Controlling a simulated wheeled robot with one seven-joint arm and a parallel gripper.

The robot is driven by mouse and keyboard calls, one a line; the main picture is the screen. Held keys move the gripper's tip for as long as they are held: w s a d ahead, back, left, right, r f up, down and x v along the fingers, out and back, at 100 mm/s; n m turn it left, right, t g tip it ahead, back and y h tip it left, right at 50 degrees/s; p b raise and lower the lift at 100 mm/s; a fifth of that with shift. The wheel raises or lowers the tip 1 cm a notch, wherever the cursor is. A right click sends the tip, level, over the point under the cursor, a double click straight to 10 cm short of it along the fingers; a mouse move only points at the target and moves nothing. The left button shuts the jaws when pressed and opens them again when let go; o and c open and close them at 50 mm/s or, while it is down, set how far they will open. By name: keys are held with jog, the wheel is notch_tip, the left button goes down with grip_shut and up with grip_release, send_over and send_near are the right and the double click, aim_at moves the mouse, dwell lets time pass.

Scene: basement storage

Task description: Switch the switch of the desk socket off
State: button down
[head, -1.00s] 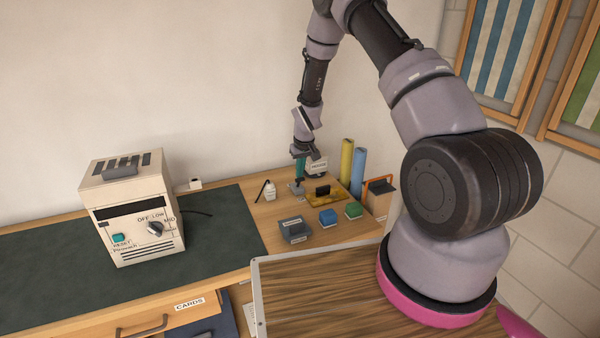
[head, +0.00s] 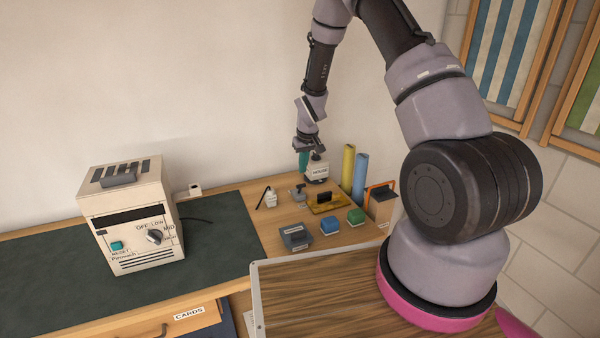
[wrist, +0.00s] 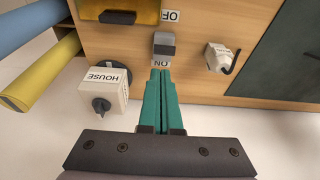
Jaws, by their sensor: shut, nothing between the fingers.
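A small grey switch (wrist: 164,44) shows in the wrist view between an OFF label (wrist: 172,16) and an ON label (wrist: 161,63). It also shows in the head view (head: 298,193) as a small grey piece on the wooden desk. Which way it is set is unclear. My gripper (wrist: 160,74) is shut and empty, its teal fingers pointing at the ON end of the switch. In the head view my gripper (head: 303,163) hangs over the back of the desk by the wall. I cannot tell any contact with the switch.
A box labelled HOUSE (wrist: 102,91) with a dark knob stands beside my fingers. A yellow tray (head: 326,203), blue and yellow rolls, a small white container (head: 270,199) and blocks are close. A cream heater-like device (head: 137,225) stands left on the dark mat.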

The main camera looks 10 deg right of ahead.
jog(key=s+r, duration=0.2)
jog(key=s, duration=0.2)
jog(key=shift+d+r, duration=0.35)
jog(key=shift+r, duration=0.05)
jog(key=shift+r, duration=0.1)
jog(key=s+d+r+m+t, duration=0.15)
jog(key=s+r, duration=0.35)
jog(key=r, duration=0.8)
jog(key=s+d+r+m+t, duration=0.15)
jog(key=s+r, duration=0.25)
jog(key=r, duration=1)
jog(key=s+r+m, duration=0.1)
jog(key=s+r, duration=0.4)
jog(key=s, duration=0.5)
jog(key=s+r+m+t+y, duration=0.1)
jog(key=s+r+m, duration=0.1)
jog(key=s+r, duration=0.4)
jog(key=s+d, duration=0.1)
jog(key=s, duration=0.2)
jog(key=shift+s+r+y, duration=0.3)
jog(key=shift+s, duration=0.1)
